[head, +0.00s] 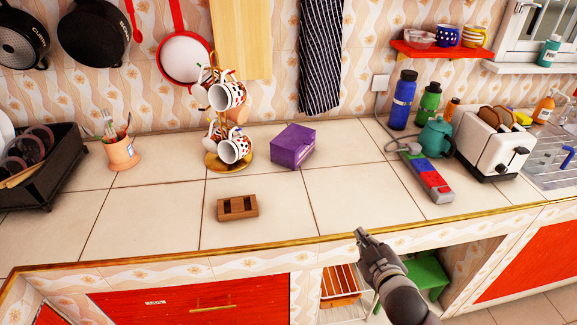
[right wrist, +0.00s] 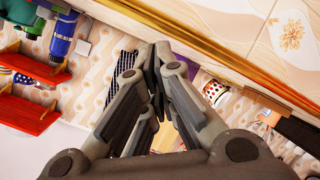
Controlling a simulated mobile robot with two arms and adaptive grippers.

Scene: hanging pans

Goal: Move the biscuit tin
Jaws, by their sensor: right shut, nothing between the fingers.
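A purple box (head: 293,146), the only thing that looks like a biscuit tin, sits on the tiled counter (head: 270,200), right of the mug tree. I cannot read any label on it. My right gripper (head: 362,236) is at the counter's front edge, below and to the right of the purple box and well apart from it. Its fingers (right wrist: 156,62) are shut and empty in the right wrist view. My left gripper is not in view.
A mug tree (head: 230,125) stands left of the box, and a wooden block (head: 238,207) lies in front. A power strip (head: 428,177), a teal kettle (head: 436,138), bottles (head: 403,100) and a toaster (head: 493,145) stand at right. Counter between block and strip is clear.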

